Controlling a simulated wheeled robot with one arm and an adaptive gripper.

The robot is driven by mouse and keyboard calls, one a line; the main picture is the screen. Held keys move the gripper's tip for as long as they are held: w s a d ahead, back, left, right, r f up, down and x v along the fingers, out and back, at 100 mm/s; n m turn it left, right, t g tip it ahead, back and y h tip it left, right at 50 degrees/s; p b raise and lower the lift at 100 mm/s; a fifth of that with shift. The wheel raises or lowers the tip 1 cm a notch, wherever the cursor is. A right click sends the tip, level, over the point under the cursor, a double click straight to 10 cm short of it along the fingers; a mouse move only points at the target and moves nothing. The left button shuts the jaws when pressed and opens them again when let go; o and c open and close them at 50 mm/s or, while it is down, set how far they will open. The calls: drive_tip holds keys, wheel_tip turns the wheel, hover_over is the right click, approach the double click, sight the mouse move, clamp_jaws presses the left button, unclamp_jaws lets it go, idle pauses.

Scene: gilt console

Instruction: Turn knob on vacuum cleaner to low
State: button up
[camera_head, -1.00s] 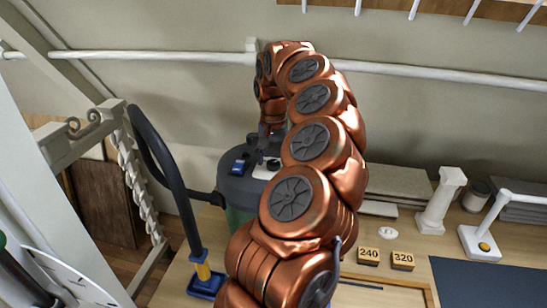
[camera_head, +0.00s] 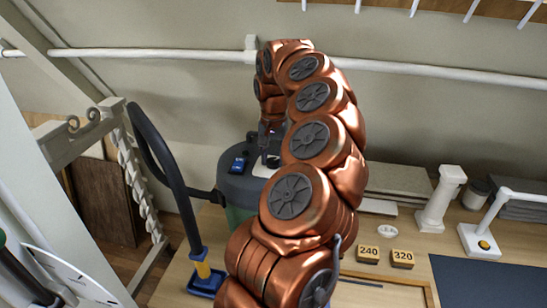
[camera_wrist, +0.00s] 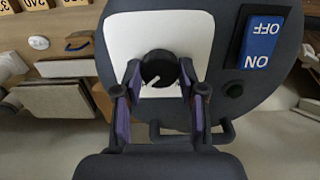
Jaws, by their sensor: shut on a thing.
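The vacuum cleaner (camera_head: 236,190) has a dark grey round top and a green body, standing behind and left of my arm in the head view. In the wrist view its top (camera_wrist: 270,95) fills much of the picture, with a white panel (camera_wrist: 125,40) around a small black knob (camera_wrist: 158,66). The knob has a white pointer line, aimed toward the lower left of that view. My gripper (camera_wrist: 159,72) has one finger on each side of the knob and is shut on it. In the head view my gripper (camera_head: 271,145) is partly hidden behind my arm.
A blue ON/OFF switch (camera_wrist: 262,38) sits beside the panel. A black hose (camera_head: 165,165) with a blue foot (camera_head: 206,283) stands left. Blocks marked 240 (camera_head: 368,254) and 320 (camera_head: 402,259), a white column (camera_head: 440,200) and a lamp (camera_head: 483,240) stand right.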

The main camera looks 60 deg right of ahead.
drive_tip(key=shift+f+n+b, duration=0.25)
drive_tip(key=shift+n+b, duration=0.05)
drive_tip(key=shift+b, duration=0.7)
drive_tip(key=shift+f+n+b, duration=0.15)
drive_tip(key=shift+n+b, duration=0.15)
drive_tip(key=shift+b, duration=0.8)
drive_tip(key=n+b, duration=0.1)
drive_tip(key=b, duration=0.1)
drive_tip(key=shift+n+b, duration=0.3)
drive_tip(key=shift+r+n+b, duration=0.25)
drive_tip(key=shift+n+b, duration=0.1)
drive_tip(key=shift+n, duration=0.35)
drive_tip(key=n, duration=0.3)
drive_tip(key=shift+r+n, duration=0.2)
drive_tip(key=shift+n, duration=0.1)
drive_tip(key=n+p, duration=0.1)
drive_tip(key=n, duration=0.2)
drive_tip(key=shift+n, duration=0.4)
drive_tip(key=n+p, duration=0.2)
drive_tip(key=n, duration=0.4)
